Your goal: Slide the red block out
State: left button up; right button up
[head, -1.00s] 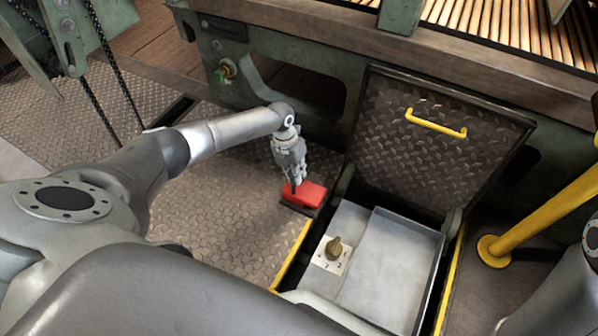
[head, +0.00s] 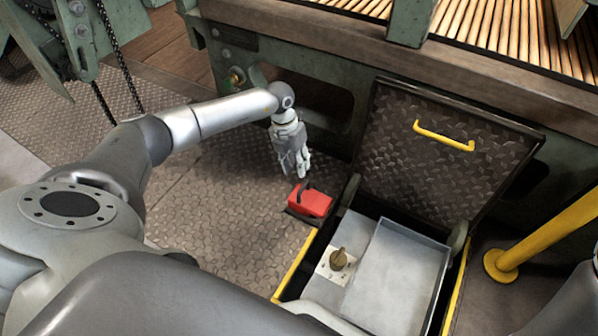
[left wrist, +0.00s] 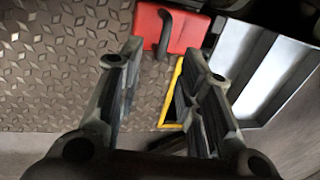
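The red block (head: 311,202) sits on a dark base on the metal floor, just left of the open floor hatch. It has a dark curved handle on top. In the left wrist view the red block (left wrist: 172,30) lies ahead of the fingers, near the top of the picture, with its dark handle over it. My left gripper (head: 296,172) is just behind and above the block in the head view, apart from it. Its two fingers are spread with nothing between them, as the left wrist view (left wrist: 165,78) shows. My right gripper is not in view.
The open hatch holds a grey metal tray (head: 397,275) and a brass knob (head: 339,258) on a pale plate. The raised hatch lid (head: 440,165) has a yellow handle. A yellow post (head: 545,230) stands at right. The patterned floor (head: 215,215) left of the block is clear.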

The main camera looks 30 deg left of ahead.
pick_arm(q)
jog(key=r, duration=0.3)
jog(key=shift+a+r, duration=0.4)
